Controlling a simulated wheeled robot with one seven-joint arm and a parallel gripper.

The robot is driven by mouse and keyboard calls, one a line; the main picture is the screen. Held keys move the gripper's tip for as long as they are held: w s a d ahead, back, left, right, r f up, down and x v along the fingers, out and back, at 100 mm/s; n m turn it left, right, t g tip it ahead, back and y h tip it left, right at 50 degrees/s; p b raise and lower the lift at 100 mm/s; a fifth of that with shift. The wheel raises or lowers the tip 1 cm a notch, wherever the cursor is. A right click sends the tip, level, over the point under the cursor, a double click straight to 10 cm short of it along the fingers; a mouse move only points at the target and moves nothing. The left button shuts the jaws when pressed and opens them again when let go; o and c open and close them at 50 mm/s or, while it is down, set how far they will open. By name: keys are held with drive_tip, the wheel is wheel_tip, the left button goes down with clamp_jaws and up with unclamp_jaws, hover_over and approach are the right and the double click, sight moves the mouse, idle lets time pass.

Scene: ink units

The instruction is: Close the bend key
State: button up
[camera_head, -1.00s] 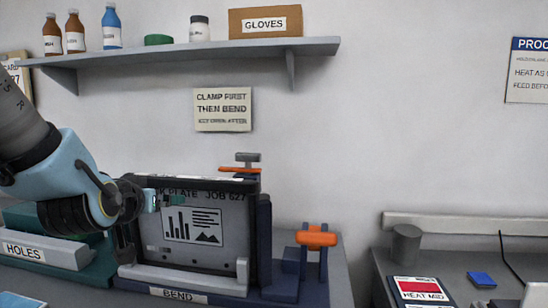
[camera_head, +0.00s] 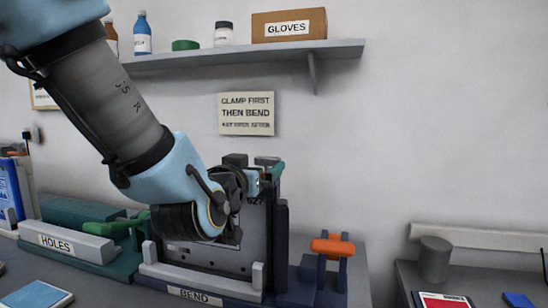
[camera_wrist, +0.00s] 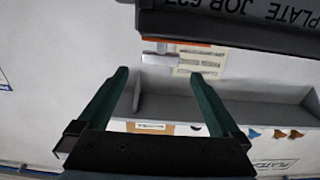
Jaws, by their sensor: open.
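The bend unit (camera_head: 195,296), labelled BEND, has a dark blue base and holds a grey plate (camera_head: 212,256) upright. An orange handle (camera_head: 333,247) on blue posts stands at its right end. In the wrist view, a dark frame (camera_wrist: 230,24) carries an orange strip (camera_wrist: 178,42) and a grey piece (camera_wrist: 160,60) along its edge. I cannot tell which of these parts is the bend key. My gripper (camera_head: 270,168) is at the frame's upper right in the head view. Its green fingers (camera_wrist: 159,75) are open, apart and empty, with the grey piece just beyond the gap. My wrist hides the plate's upper left.
The HOLES unit (camera_head: 62,246) with a green lever (camera_head: 117,227) stands to the left. A wall shelf (camera_head: 250,55) with a gloves box (camera_head: 289,24) is above. A right-hand table holds a grey cylinder (camera_head: 434,259) and a red card (camera_head: 444,301). Wall space right of the sign is clear.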

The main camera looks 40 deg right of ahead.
sight(266, 159)
drive_tip(key=p+x, duration=0.3)
drive_tip(key=x, duration=0.6)
drive_tip(key=shift+w+d+r+p, duration=0.1)
drive_tip(key=shift+d+r+p, duration=0.1)
drive_tip(key=shift+p, duration=0.15)
drive_tip(key=shift+w+d+f, duration=0.15)
drive_tip(key=shift+w+d, duration=0.2)
drive_tip(key=shift+d, duration=0.15)
clamp_jaws()
